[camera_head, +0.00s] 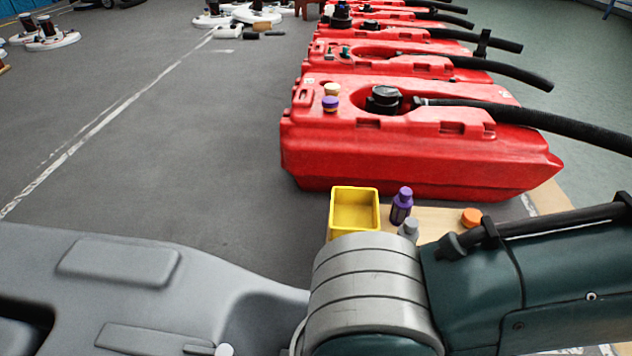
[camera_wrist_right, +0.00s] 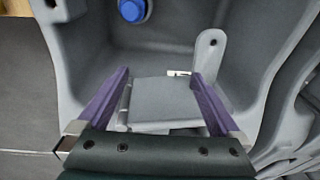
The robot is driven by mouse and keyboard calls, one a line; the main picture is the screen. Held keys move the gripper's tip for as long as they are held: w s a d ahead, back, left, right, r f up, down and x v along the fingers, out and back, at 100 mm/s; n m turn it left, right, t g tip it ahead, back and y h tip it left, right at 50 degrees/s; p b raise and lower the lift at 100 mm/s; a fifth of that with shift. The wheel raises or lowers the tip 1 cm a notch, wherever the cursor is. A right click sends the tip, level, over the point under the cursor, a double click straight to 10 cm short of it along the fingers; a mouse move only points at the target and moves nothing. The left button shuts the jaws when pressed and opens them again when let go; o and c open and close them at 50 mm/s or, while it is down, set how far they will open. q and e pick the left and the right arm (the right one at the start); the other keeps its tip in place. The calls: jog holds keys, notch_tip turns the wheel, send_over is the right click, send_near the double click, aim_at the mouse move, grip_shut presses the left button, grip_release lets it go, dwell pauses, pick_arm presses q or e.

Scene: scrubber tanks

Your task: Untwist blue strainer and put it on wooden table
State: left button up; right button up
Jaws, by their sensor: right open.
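The blue strainer (camera_wrist_right: 131,10) shows at the top edge of the right wrist view, seated against the wall of a grey moulded housing (camera_wrist_right: 80,45) and partly cut off by the frame. My right gripper (camera_wrist_right: 160,77) is open and empty, its purple fingers apart over the grey recess, short of the strainer. In the head view my right arm comes in from the right; its gripper is out of that view. The light wooden table (camera_head: 440,222) is partly hidden behind that arm. My left gripper is in neither view.
A yellow bin (camera_head: 354,209), a purple-capped bottle (camera_head: 401,205), a grey-capped bottle (camera_head: 409,229) and an orange cap (camera_head: 471,217) stand on the table. Red tanks (camera_head: 400,150) with black hoses line up beyond. A grey upright tab (camera_wrist_right: 208,55) rises beside my right finger.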

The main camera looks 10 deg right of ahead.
jog(key=shift+h, duration=0.8)
jog(key=w+d+f+b, duration=0.1)
jog(key=d+f+b, duration=0.1)
jog(key=f, duration=0.1)
jog(key=w+d+f+b, duration=0.1)
jog(key=f+b, duration=0.1)
jog(key=f, duration=0.2)
jog(key=w+d+f+b, duration=0.2)
jog(key=f+b, duration=0.1)
jog(key=f, duration=0.1)
jog(key=shift+d+f, duration=0.15)
jog(key=shift+d, duration=0.2)
pick_arm(q)
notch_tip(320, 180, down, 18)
jog(key=b, duration=0.7)
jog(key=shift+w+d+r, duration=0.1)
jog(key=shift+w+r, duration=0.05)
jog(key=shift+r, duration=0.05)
pick_arm(e)
notch_tip(320, 180, down, 9)
jog(key=shift+f, duration=0.2)
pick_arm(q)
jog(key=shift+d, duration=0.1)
pick_arm(e)
jog(key=c, duration=1.3)
jog(key=o, duration=0.7)
jog(key=c, duration=0.9)
jog(key=shift+c, duration=0.2)
